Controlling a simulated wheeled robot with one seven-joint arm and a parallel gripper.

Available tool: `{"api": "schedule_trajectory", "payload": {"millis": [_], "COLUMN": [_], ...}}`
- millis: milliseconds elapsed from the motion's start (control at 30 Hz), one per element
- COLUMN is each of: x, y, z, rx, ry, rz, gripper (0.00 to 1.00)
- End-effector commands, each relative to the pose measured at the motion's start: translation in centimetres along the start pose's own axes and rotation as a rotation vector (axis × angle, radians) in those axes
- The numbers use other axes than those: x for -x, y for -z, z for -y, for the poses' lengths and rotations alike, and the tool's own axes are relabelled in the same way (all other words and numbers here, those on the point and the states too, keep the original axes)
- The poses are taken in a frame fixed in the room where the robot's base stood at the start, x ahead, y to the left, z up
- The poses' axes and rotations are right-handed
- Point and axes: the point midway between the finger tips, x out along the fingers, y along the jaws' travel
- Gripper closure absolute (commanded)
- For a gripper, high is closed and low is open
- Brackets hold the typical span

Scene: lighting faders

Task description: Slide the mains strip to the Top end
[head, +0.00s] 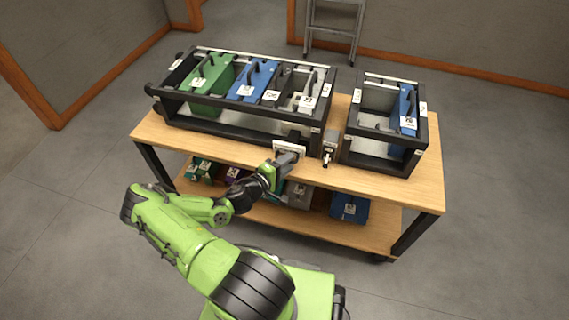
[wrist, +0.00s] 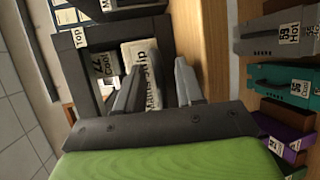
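A cream plate reading "Mains strip" (wrist: 142,75) shows between my fingers in the wrist view. In the head view a pale plate (head: 291,146) sits at the lower front of the larger black frame (head: 230,123), right at my gripper (head: 288,158). A "Top" label (wrist: 79,38) is on the dark frame, up and left of the plate in the wrist view. My gripper (wrist: 158,75) has its fingers apart, with the plate visible between them. I cannot tell whether a finger touches anything; the fingers hide part of the plate.
The larger frame holds a green block (head: 208,75) and a blue block (head: 253,80). A smaller frame (head: 385,160) stands at right on the wooden table (head: 430,190), with a small labelled device (head: 329,152) between. Several coloured blocks, one blue (head: 349,208), lie on the lower shelf.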

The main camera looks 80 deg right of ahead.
Motion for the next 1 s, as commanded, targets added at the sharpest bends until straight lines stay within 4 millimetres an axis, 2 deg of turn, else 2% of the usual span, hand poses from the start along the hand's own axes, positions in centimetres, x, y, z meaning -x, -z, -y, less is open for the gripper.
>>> {"api": "schedule_trajectory", "payload": {"millis": [233, 333, 467, 700, 800, 1000], "x": [0.1, 1.0, 4.1, 11.0, 13.4, 15.7], "y": [0.3, 0.4, 0.4, 0.3, 0.2, 0.1], "z": [-0.1, -0.1, -0.3, -0.3, -0.2, -0.1], "rx": [-0.002, -0.002, 0.000, 0.001, -0.001, -0.002], "ry": [-0.001, 0.000, 0.001, 0.000, 0.000, -0.001], "rz": [-0.007, -0.010, -0.013, -0.013, -0.011, -0.004], "gripper": [0.62, 0.62, 0.62, 0.62, 0.62, 0.62]}}
